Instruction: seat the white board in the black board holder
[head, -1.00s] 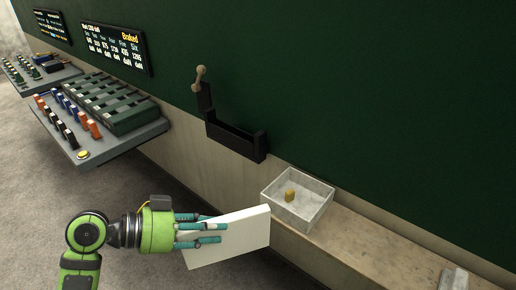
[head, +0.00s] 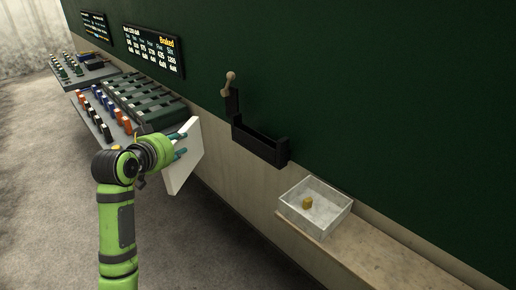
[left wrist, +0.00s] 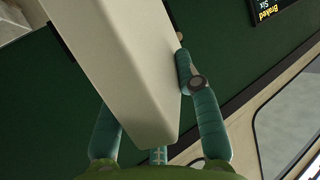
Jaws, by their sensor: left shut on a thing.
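The white board (head: 186,162) is held by my left gripper (head: 178,146), which is shut on it. The board is tilted and in the air, to the left of and lower than the holder in the head view. In the left wrist view the board (left wrist: 122,65) stands between the teal fingers (left wrist: 158,125). The black board holder (head: 258,143) is fixed on the green wall, with a long trough and a taller upright at its left end. The trough shows empty. Board and holder are clearly apart. My right gripper is not in view.
A beige lever (head: 229,83) rises at the holder's left end. A clear tray (head: 316,207) with a yellow block (head: 307,202) stands on the ledge (head: 372,250). Grey consoles with coloured levers (head: 122,105) lie left, close behind the board. Display panels hang above them.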

